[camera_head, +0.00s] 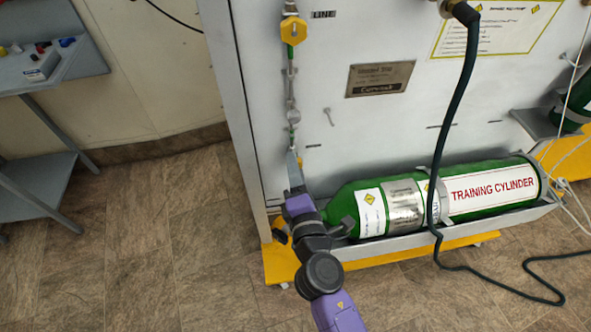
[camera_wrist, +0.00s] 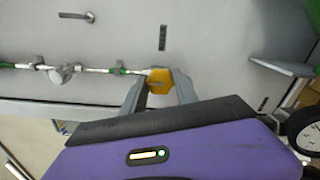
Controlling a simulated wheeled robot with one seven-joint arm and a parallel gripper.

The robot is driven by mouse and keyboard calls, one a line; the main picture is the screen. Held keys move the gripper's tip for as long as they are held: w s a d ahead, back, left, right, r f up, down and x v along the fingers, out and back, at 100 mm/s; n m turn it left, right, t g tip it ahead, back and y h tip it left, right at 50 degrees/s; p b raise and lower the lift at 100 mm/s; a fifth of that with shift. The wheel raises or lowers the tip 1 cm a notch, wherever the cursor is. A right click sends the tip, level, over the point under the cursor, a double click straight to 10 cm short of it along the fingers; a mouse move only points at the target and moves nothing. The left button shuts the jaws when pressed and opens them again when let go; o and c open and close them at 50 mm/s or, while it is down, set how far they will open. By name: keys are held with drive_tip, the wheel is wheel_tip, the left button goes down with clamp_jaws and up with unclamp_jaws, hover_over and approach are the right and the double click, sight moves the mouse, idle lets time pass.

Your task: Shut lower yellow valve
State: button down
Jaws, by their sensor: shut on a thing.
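The lower yellow valve (camera_wrist: 160,81) sits at the end of a thin pipe on the grey panel, in the wrist view. My gripper (camera_wrist: 160,91) has one finger on each side of it and is shut on its yellow handle. The fingers cover part of the handle's near side. In the head view my gripper (camera_head: 294,165) reaches up to the panel's left part, below the pipe, and the lower valve is hidden behind it. The similar upper yellow valve (camera_head: 293,30) is near the top of the same pipe.
A green training cylinder (camera_head: 375,212) lies in a tray just right of my gripper. A dark hose (camera_head: 455,95) hangs down the panel and runs across the floor. A grey side table (camera_head: 45,65) stands at the left, with open floor (camera_head: 130,240) between.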

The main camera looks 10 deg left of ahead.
drive_tip(key=shift+m, duration=0.4)
drive_tip(key=c, duration=0.9)
unclamp_jaws()
drive_tip(key=shift+c, duration=0.2)
